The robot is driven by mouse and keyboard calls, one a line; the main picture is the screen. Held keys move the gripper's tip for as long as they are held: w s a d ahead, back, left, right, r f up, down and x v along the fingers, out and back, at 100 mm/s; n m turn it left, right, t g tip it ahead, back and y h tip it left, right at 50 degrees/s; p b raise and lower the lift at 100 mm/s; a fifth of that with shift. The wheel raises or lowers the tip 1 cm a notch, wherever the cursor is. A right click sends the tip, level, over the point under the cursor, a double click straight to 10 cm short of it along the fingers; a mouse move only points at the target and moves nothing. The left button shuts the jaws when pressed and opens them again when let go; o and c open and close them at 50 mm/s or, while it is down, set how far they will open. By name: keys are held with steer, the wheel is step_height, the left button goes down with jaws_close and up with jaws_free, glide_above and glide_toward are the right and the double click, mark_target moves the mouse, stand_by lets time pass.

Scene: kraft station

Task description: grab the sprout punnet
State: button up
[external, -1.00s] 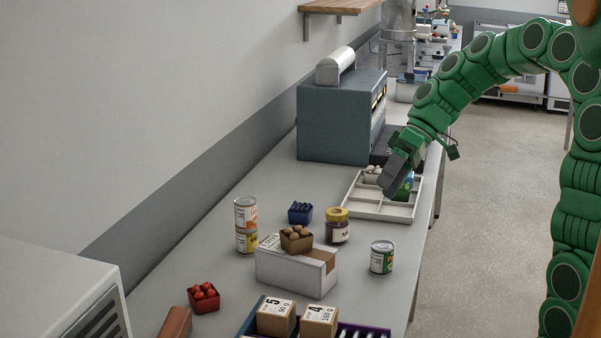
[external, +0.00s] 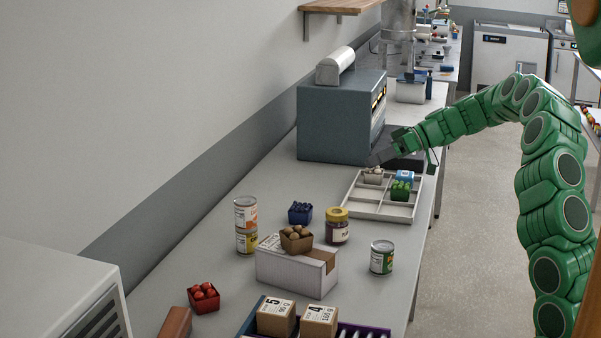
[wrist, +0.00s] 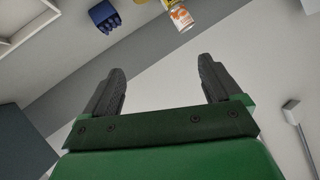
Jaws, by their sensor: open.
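A green punnet (external: 400,190), which looks like the sprout punnet, sits in a compartment of the white divided tray (external: 385,212). My gripper (external: 374,160) is open and empty, behind and left of the green punnet, by the front of the blue-grey machine. In the wrist view my two fingers (wrist: 161,75) are spread with nothing between them. The green punnet does not show there.
The blue-grey machine (external: 334,125) stands close to my gripper. Nearer are a dark-blue punnet (external: 300,213), a jar (external: 337,227), stacked cans (external: 246,225), a green can (external: 381,257) and a carton (external: 294,267) bearing a punnet. Bare counter (external: 335,190) lies left of the tray.

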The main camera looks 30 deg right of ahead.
steer(key=w+d+f+t, duration=0.3)
steer(key=w+d+f, duration=0.25)
steer(key=d, duration=0.45)
steer(key=t+h, duration=0.2)
steer(key=h, duration=0.1)
glide_toward(405, 185)
steer(key=x, duration=0.3)
steer(key=shift+a+f, duration=0.25)
steer(key=shift+a, duration=0.1)
steer(key=shift+w+f, duration=0.1)
steer(key=shift+w, duration=0.05)
steer(key=shift+x, duration=3.8)
steer(key=c, duration=1.1)
steer(key=shift+o, duration=0.2)
steer(key=shift+r, duration=0.25)
